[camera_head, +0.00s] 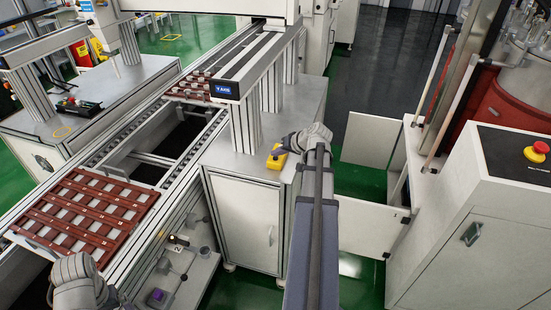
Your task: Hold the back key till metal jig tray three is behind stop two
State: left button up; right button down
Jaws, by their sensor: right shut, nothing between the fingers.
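A reddish-brown lattice tray with pale metal squares (88,207) lies on the conveyor at the left; I cannot read a number on it. A similar tray (192,86) sits farther up the line, partly hidden by the gantry. A small yellow key box (277,158) stands on the metal cabinet top. My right gripper (283,150) is shut and empty, right at the yellow box; its fingertips hide the top of the box, so contact is unclear. My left gripper (78,290) is at the lower left beside the near tray; its fingers are not clear.
A bracket marked 2 (178,249) with a black-knobbed lever is on the conveyor's side, with a purple button (157,296) below. A gantry beam (250,68) stands over the line. The conveyor between the trays is open. A cabinet with a red stop button (540,148) is at right.

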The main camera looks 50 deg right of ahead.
jog(key=shift+f+b, duration=0.3)
jog(key=shift+f, duration=0.05)
jog(key=shift+r, duration=0.1)
dwell(2.7)
jog(key=shift+r+p, duration=0.75)
jog(key=shift+p, duration=0.05)
jog(key=shift+r, duration=0.1)
notch_tip(320, 180, up, 5)
jog(key=p, duration=0.5)
